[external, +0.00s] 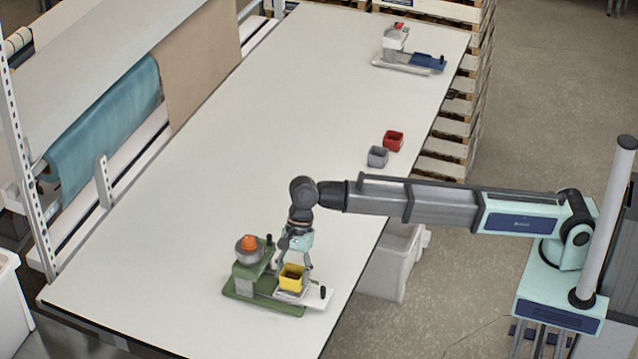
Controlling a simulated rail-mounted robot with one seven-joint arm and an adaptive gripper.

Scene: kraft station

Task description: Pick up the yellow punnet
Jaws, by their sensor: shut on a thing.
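The yellow punnet (291,275) is a small open box with dark contents. It is at the near end of the white table, on or just above the white plate of a green device (250,278). I cannot tell whether it touches the plate. My gripper (293,263) points down from above, with its fingers at the punnet's sides, shut on it. The arm reaches in from the right. The far side of the punnet is partly hidden by the gripper.
An orange item (249,242) sits on the green device's round top, left of my gripper. A red punnet (394,140) and a grey punnet (377,156) stand near the table's right edge. Another device (410,62) stands at the far end. The table's middle is clear.

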